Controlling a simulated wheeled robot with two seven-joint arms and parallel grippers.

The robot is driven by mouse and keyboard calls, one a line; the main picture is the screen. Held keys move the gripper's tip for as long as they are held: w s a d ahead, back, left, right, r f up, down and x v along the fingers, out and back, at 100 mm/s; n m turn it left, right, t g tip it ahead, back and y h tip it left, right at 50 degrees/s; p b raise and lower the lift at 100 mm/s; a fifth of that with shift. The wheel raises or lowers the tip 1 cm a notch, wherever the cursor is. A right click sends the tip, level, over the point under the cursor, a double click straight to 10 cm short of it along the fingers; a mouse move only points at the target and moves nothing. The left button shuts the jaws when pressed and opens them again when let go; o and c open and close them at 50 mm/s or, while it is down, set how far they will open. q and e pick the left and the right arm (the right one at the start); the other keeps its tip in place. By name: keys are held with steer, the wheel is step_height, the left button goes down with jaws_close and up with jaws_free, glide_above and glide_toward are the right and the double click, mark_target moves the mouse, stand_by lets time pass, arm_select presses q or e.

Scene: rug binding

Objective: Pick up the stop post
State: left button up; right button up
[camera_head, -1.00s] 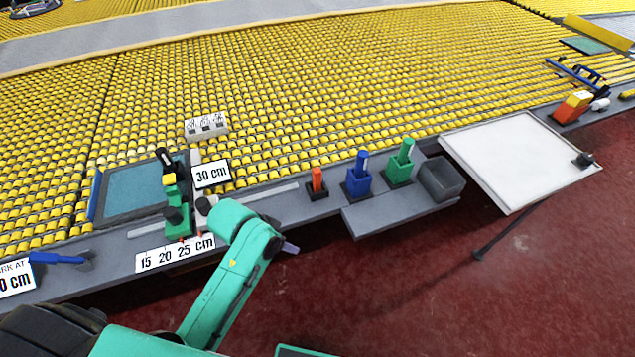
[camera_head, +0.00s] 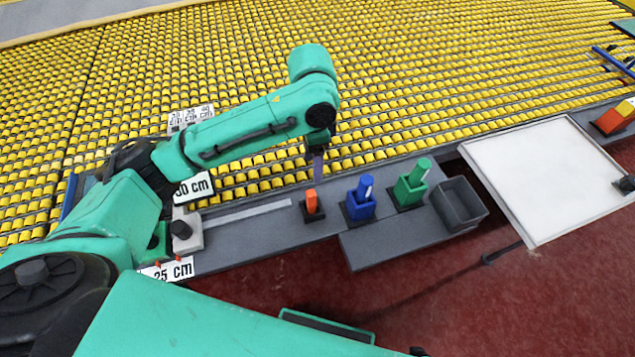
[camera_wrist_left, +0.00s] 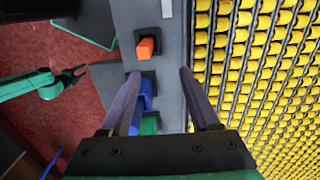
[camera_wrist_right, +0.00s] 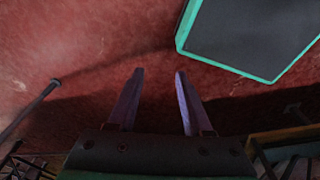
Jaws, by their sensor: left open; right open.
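The small orange post, which I take for the stop post (camera_head: 311,202), stands upright in a black square holder on the grey bench. In the left wrist view the orange post (camera_wrist_left: 147,48) shows beyond the fingertips, a little left of the middle between them. My left gripper (camera_head: 318,168) hangs just behind and above the post in the head view. It is open, with nothing between its fingers (camera_wrist_left: 160,74). My right gripper (camera_wrist_right: 159,73) is open and empty over the red floor, well away from the bench.
A blue holder (camera_head: 360,207) and a green holder (camera_head: 409,194) stand right of the post, then a grey bin (camera_head: 461,204) and a white board (camera_head: 548,172). A flat rail (camera_head: 245,214) lies left of the post. Yellow rollers (camera_head: 420,70) fill the back.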

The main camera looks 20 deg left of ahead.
mark_target(311, 193)
arm_select(q)
steer(key=s+f, duration=0.4)
steer(key=shift+f+p, duration=0.35)
steer(key=shift+p, duration=0.05)
steer(key=f, duration=0.1)
steer(key=w+f, duration=0.1)
steer(key=shift+f+p, duration=0.35)
step_height(311, 193, down, 3)
steer(key=shift+w+f+p, duration=0.1)
steer(key=shift+f+p, duration=0.1)
steer(key=shift+p, duration=0.15)
steer(key=shift+f, duration=0.3)
steer(key=shift+s, duration=0.25)
steer(key=shift+d, duration=0.1)
steer(key=c, duration=0.4)
steer(key=shift+w, duration=0.1)
steer(key=c, duration=0.6)
arm_select(e)
steer(key=s+r, duration=0.2)
steer(key=s, duration=0.3)
steer(key=shift+s+d, duration=0.2)
steer(key=shift+s, duration=0.1)
